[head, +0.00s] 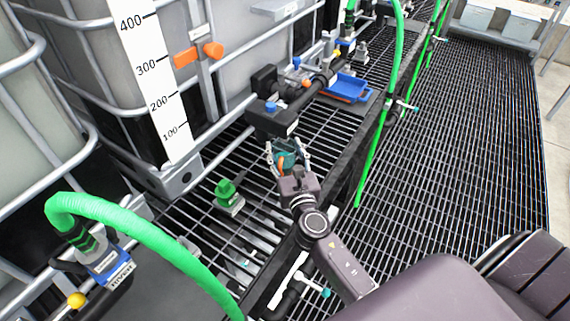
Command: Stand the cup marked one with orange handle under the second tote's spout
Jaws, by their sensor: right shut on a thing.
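A teal cup (288,148) with an orange handle (282,166) is between the fingers of my right gripper (287,157), which is shut on it. The cup looks upright, but its number marking cannot be read. It is close to the black spout block (272,121) of the tote with the white scale, appearing just below and in front of it. Whether the cup rests on the grating or is held above it cannot be told; its base is hidden by the gripper. My left gripper is not in view.
A green fitting (230,196) stands on the grating left of the cup. A blue tray (348,87) lies farther back. A green hose (160,240) arches at the lower left from a blue valve (108,264). Another green hose (377,150) hangs along the grating's right edge.

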